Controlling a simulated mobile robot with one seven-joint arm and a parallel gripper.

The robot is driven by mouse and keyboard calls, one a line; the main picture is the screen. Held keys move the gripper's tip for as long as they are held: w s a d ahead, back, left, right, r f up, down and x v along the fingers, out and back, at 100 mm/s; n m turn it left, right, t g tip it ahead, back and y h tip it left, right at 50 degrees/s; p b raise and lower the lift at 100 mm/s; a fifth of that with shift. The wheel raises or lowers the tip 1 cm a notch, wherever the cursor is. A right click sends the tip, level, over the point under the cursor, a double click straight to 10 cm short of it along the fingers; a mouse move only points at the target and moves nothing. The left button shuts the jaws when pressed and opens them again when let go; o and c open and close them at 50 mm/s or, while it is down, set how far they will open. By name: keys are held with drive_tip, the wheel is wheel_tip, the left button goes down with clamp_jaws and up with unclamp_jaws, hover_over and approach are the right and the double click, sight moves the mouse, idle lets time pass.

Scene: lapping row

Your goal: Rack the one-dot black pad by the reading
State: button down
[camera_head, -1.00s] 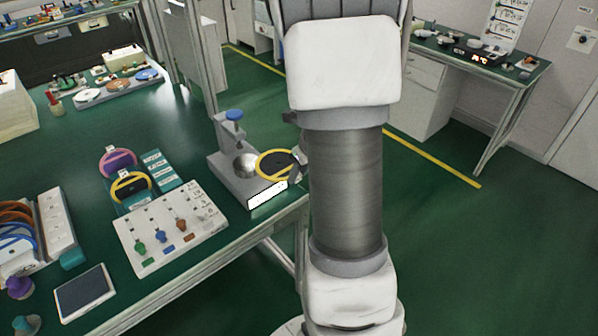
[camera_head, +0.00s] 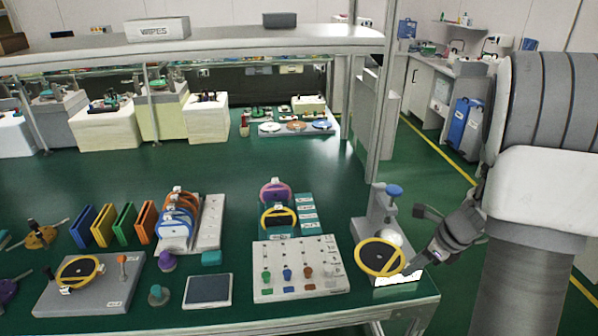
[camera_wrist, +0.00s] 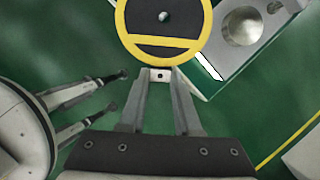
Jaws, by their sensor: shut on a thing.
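My gripper (camera_head: 413,266) is shut on the tab of a round black pad (camera_head: 376,256) with a yellow rim and yellow bar. In the wrist view the pad (camera_wrist: 150,20) extends beyond the fingertips (camera_wrist: 160,78), with one pale spot on its black face. It is held in front of the grey gauge stand (camera_head: 366,232), which has a blue knob and a round metal seat. The gauge's lit readout (camera_head: 400,279) is too small to read and partly covered. A green rack with a labelled strip (camera_head: 307,214) holds a purple-rimmed pad (camera_head: 275,190) and a yellow-rimmed black pad (camera_head: 279,217).
A white board with coloured pegs (camera_head: 325,252) lies left of the gauge. Further left are a dark tablet (camera_head: 208,289), a white rack (camera_head: 209,228) with blue and orange pads, and a grey plate (camera_head: 95,297) bearing another yellow-rimmed pad.

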sight(378, 271)
drive_tip(key=a+n+g, duration=0.1)
drive_tip(key=a+n, duration=0.1)
drive_tip(key=n, duration=0.1)
drive_tip(key=w+a+f+n+g, duration=0.1)
drive_tip(key=a+n, duration=0.1)
drive_tip(key=n, duration=0.2)
drive_tip(key=a+f+n+g+y, duration=0.1)
drive_tip(key=a+n+g, duration=0.1)
drive_tip(key=a+n, duration=0.1)
drive_tip(key=shift+w+a+n, duration=0.1)
drive_tip(key=shift+w+n, duration=0.05)
drive_tip(key=shift+n, duration=0.25)
drive_tip(key=a+f+n+g+h, duration=0.2)
drive_tip(key=a+n, duration=0.5)
drive_tip(key=n, duration=0.9)
drive_tip(key=shift+s+a+g+h, duration=0.4)
drive_tip(key=shift+g+h, duration=0.5)
drive_tip(key=shift+h, duration=0.3)
